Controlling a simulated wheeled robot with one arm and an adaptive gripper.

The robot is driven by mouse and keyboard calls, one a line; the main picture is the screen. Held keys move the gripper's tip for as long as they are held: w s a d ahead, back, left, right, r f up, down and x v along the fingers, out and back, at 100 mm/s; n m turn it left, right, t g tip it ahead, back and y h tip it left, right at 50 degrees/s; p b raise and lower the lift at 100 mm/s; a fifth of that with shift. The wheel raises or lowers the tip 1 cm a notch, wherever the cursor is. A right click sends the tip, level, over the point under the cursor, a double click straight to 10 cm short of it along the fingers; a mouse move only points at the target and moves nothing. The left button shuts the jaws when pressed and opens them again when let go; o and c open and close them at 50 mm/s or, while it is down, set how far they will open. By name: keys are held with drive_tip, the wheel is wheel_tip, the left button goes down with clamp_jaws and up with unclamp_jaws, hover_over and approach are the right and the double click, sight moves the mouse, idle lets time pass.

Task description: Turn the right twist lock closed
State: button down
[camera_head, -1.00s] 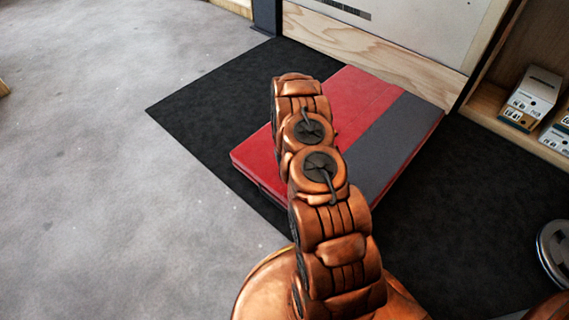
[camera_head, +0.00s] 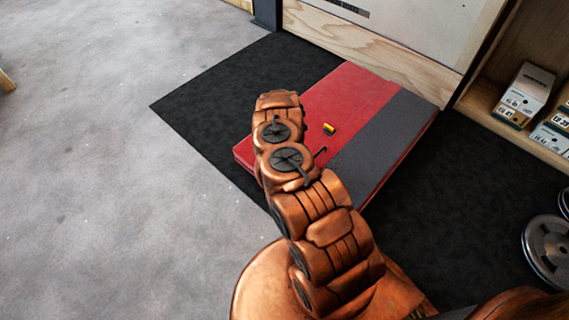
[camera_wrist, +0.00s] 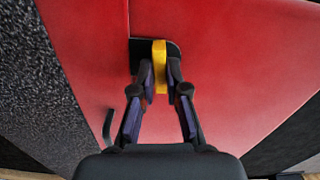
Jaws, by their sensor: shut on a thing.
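In the wrist view, my gripper (camera_wrist: 160,92) is shut on a yellow twist lock (camera_wrist: 159,60). The lock stands on a small black plate (camera_wrist: 141,46) on the red pad (camera_wrist: 225,60). The fingers hide its lower part, so its turn angle is hard to read. In the head view, my arm hides the gripper and what it holds. There, a small yellow piece with a dark end (camera_head: 328,128) shows on the red pad (camera_head: 350,95), right of my arm, with no fingers visible on it. I cannot tell which lock this is.
A thin black hook-like piece (camera_wrist: 108,125) lies left of the gripper in the wrist view. The pad has a grey stripe (camera_head: 385,140) and lies on a black floor mat (camera_head: 215,105). Shelf boxes (camera_head: 525,95) and round metal plates (camera_head: 548,248) are at the right. Open grey floor is at the left.

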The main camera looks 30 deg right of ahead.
drive_tip(key=shift+m, duration=0.6)
drive_tip(key=c, duration=1.2)
unclamp_jaws()
drive_tip(key=shift+r, duration=6)
